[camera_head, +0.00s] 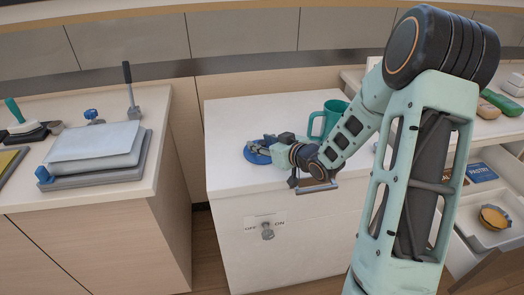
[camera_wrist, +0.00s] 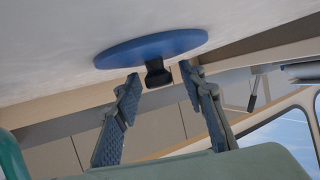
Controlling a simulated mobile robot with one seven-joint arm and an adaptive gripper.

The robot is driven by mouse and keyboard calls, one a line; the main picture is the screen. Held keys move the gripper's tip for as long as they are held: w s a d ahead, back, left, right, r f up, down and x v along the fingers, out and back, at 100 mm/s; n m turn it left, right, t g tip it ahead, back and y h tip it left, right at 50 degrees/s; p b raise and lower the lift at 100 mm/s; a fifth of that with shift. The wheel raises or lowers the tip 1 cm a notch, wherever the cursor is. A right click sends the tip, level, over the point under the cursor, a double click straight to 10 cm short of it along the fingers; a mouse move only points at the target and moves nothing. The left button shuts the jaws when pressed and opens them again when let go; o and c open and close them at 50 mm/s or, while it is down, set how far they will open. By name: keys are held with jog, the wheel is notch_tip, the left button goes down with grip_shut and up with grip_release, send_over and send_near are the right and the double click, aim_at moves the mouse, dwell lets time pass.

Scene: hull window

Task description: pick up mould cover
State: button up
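The mould cover looks to be the round blue disc (camera_head: 256,154) with a dark knob, lying on the white counter top (camera_head: 228,120). In the wrist view the picture is upside down, and the blue disc (camera_wrist: 150,47) shows with its black knob (camera_wrist: 157,75) pointing toward my gripper. My gripper (camera_wrist: 160,78) is open, its two fingertips apart on either side of the knob, with gaps showing. In the head view my gripper (camera_head: 266,146) is low over the counter beside the disc and partly hides it.
A teal mug (camera_head: 316,124) stands close behind my arm on the same counter. A grey tray with a white slab (camera_head: 96,142) and an upright lever (camera_head: 129,82) are on the left counter. At the right, an open drawer (camera_head: 490,232) holds a bowl.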

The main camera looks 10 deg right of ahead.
aim_at(262, 142)
grip_shut()
jog(key=shift+r, duration=0.1)
jog(key=shift+r+p, duration=0.75)
jog(key=shift+r, duration=0.05)
notch_tip(262, 142, up, 2)
jog(key=shift+r+p, duration=0.1)
jog(key=shift+p, duration=0.85)
jog(key=s+a+r+p, duration=0.1)
jog(key=s+r+p, duration=0.7)
jog(key=s+p, duration=0.1)
jog(key=shift+s, duration=0.45)
